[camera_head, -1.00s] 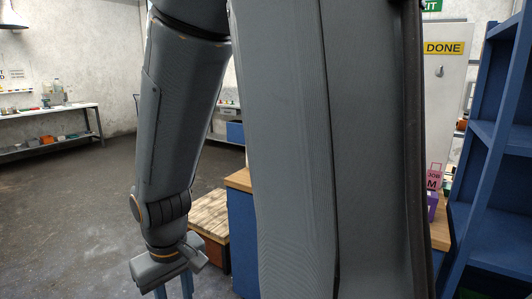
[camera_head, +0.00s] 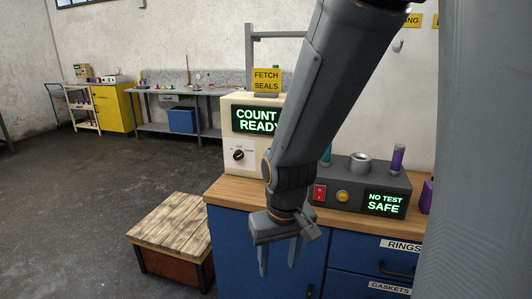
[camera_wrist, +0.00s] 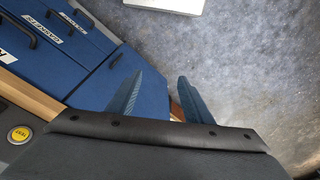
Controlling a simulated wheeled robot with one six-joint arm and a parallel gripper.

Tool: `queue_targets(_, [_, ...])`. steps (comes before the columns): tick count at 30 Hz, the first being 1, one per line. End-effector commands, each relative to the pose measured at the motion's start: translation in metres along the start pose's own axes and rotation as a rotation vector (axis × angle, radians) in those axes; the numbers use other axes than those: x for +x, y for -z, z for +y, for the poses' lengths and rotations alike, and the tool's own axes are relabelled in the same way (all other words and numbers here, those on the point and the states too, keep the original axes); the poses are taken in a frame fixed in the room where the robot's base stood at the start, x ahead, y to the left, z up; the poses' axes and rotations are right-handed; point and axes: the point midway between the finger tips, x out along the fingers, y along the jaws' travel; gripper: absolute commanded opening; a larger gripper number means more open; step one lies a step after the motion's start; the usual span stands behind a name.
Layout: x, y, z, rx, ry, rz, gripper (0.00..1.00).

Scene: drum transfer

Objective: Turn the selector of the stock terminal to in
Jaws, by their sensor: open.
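The stock terminal (camera_head: 229,128), a cream box with a green-lit screen reading COUNT READY, stands on the wooden counter top in the head view. Its selector (camera_head: 238,155) is a round black knob on the front, below the screen. Small labels surround the knob, too small to read surely. My arm crosses in front of the terminal's right side and hides part of it. My gripper (camera_head: 277,268) is open and empty. It hangs pointing down in front of the blue cabinet, below and right of the selector. Its two fingers (camera_wrist: 160,78) stand apart in the wrist view.
A grey test unit (camera_head: 365,180) with a red switch, yellow button and NO TEST SAFE screen stands right of my arm. Blue drawers (camera_head: 345,255) are below. A low wooden-topped box (camera_head: 172,225) stands left of the cabinet. The floor at left is clear.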

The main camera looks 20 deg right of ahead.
Motion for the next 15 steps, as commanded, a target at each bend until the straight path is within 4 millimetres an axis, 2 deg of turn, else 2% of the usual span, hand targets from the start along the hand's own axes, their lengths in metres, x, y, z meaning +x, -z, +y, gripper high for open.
queue_targets(2, [0.006,0.024,-0.009,0.024,0.015,0.052,0.46])
queue_targets(5, [0.016,0.082,-0.025,0.107,0.050,0.185,0.46])
queue_targets(8, [0.025,0.160,-0.042,0.237,0.092,0.370,0.46])
queue_targets(9, [0.027,0.192,-0.047,0.296,0.107,0.451,0.46])
queue_targets(12, [0.029,0.266,-0.056,0.446,0.145,0.652,0.46])
queue_targets(15, [0.027,0.327,-0.058,0.595,0.169,0.851,0.46])
